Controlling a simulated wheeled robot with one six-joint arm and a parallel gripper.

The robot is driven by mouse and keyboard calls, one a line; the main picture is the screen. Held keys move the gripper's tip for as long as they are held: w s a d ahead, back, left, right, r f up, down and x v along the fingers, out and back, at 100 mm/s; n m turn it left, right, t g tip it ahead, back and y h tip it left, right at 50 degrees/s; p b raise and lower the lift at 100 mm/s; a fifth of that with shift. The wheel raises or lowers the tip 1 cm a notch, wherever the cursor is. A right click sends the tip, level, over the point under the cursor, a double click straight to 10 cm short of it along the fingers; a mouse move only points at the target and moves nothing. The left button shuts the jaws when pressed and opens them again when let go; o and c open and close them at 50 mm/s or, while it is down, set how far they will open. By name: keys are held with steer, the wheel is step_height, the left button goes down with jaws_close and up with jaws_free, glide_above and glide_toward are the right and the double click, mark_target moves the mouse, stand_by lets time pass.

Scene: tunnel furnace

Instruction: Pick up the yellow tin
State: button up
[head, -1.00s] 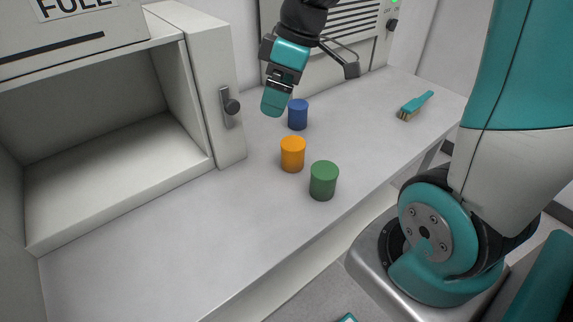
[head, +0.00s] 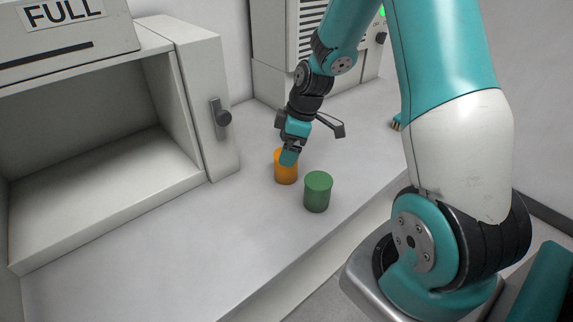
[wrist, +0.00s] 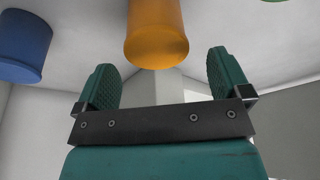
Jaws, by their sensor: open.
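The yellow tin (head: 285,173), orange-yellow in colour, stands upright on the light grey bench. In the head view my gripper (head: 288,158) is right at the tin and covers part of its top. In the wrist view the yellow tin (wrist: 156,35) is at top centre, ahead of the gap between the two teal fingers of my gripper (wrist: 162,75). The fingers are apart, with nothing between them; I cannot tell whether either touches the tin.
A green tin (head: 318,191) stands close to the right of the yellow one. A blue tin (wrist: 24,46) shows at the wrist view's left. The open furnace chamber (head: 120,185) is at the left, its handle (head: 221,118) facing the bench. The bench front (head: 200,250) is clear.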

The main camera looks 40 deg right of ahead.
mark_target(285, 175)
steer(key=x, duration=0.2)
steer(key=p+x, duration=0.1)
steer(key=x, duration=0.2)
steer(key=shift+d+f, duration=0.2)
steer(key=c, duration=1)
steer(key=shift+c, duration=0.9)
steer(key=shift+r, duration=0.15)
